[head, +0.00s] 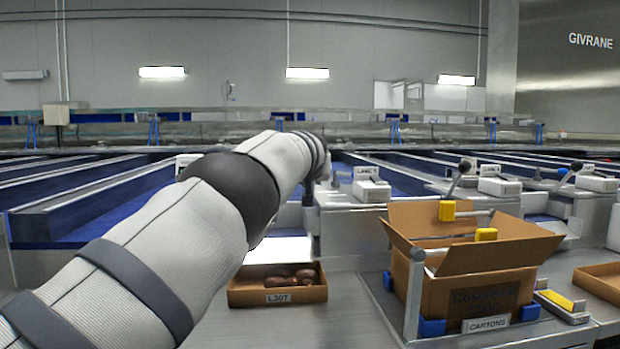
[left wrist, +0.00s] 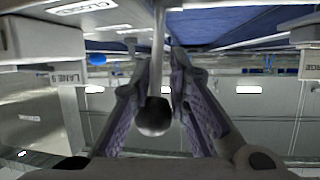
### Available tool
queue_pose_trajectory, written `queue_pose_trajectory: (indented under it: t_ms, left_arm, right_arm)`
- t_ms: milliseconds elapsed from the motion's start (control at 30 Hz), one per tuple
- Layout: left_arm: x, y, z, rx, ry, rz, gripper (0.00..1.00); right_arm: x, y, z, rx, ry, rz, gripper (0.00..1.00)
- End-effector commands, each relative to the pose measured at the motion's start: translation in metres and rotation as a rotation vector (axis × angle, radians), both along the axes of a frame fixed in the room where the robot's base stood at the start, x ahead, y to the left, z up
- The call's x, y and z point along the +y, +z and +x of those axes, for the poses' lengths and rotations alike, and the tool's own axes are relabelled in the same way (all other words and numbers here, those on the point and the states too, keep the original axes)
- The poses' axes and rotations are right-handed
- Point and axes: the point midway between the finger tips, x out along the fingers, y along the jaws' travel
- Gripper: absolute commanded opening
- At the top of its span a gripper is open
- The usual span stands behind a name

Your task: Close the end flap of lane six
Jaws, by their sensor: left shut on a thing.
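My left gripper (left wrist: 158,62) is shut on a thin upright lever with a black ball knob (left wrist: 152,117). The knob sits between the fingers in the left wrist view. In the head view my left arm reaches in from the left and its links hide most of the gripper and the held lever. The sign's number is hard to read. The flap itself cannot be made out. My right gripper is not in view.
An open cardboard carton (head: 470,290) stands on the counter at the right, with yellow-handled parts at its rim. A shallow box of dates (head: 278,296) sits left of it. Other levers with black knobs (head: 464,167) rise from white lane housings (head: 500,187) at the right.

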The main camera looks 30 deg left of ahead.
Motion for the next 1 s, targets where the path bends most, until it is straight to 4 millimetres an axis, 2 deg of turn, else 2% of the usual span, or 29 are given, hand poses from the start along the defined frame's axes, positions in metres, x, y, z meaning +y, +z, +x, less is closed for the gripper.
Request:
queue_pose_trajectory:
  t_ms: [33, 500, 533, 633, 667, 1000]
  left_arm:
    - [-0.0082, 0.0003, 0.0033, -0.003, -0.014, 0.003, 0.0]
    - [-0.0082, 0.0003, 0.0033, -0.003, -0.014, 0.003, 0.0]
    - [-0.0082, 0.0003, 0.0033, -0.003, -0.014, 0.003, 0.2]
    - [-0.0073, 0.0006, 0.003, -0.004, -0.013, 0.003, 0.43]
    - [-0.0069, 0.0006, 0.0028, -0.003, -0.012, 0.002, 0.47]
    - [-0.0046, 0.0021, -0.0003, -0.002, -0.005, 0.001, 0.47]
  right_arm:
    - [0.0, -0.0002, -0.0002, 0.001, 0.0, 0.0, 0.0]
    - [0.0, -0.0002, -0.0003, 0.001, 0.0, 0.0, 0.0]
    - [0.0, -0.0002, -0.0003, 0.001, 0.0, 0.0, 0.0]
    - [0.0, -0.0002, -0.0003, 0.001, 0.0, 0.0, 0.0]
    - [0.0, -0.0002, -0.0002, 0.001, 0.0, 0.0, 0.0]
    - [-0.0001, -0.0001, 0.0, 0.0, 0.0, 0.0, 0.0]
